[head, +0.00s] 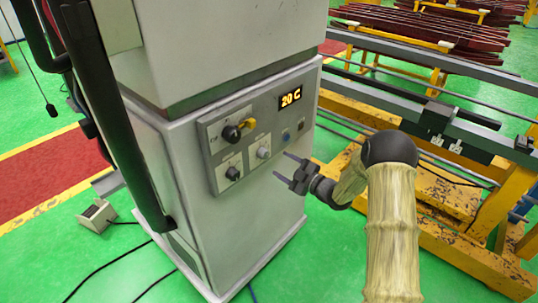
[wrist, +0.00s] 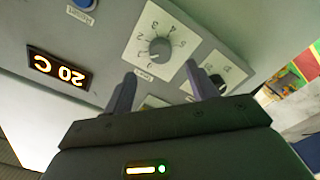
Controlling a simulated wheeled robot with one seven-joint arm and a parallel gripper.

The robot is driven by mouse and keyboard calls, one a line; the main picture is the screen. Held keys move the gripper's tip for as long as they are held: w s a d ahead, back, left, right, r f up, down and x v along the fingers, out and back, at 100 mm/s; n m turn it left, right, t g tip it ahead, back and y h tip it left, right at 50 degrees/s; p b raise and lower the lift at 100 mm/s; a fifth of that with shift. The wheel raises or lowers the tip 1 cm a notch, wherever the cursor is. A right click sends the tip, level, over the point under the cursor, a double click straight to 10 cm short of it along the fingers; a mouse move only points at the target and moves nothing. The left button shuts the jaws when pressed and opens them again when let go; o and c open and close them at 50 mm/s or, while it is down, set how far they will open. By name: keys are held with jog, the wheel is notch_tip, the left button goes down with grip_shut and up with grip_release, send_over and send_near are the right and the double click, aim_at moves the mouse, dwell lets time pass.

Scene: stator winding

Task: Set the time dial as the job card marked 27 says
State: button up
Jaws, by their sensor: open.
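The time dial (wrist: 158,49) is a round grey knob on a white numbered plate, upside down in the wrist view. Its small label is hard to read, and I cannot tell which number the knob points to. In the head view the dial (head: 263,152) sits on the grey front panel of the white machine. My gripper (head: 283,167) is open and empty, in front of the panel and to the right of the dial. In the wrist view my gripper's fingers (wrist: 160,83) stand apart, with the knob beyond the gap between them, not touched. No job card marked 27 shows.
A display (head: 291,97) reads 20 C. A black knob (head: 232,173) and a black switch with a yellow part (head: 240,127) are left of the dial; a blue button (head: 285,135) is right. Yellow racks (head: 500,215) stand at the right behind my arm.

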aim_at(266, 155)
jog(key=p+x, duration=0.1)
jog(key=x, duration=0.6)
jog(key=shift+a, duration=0.2)
jog(key=shift+d, duration=0.1)
jog(key=c, duration=1)
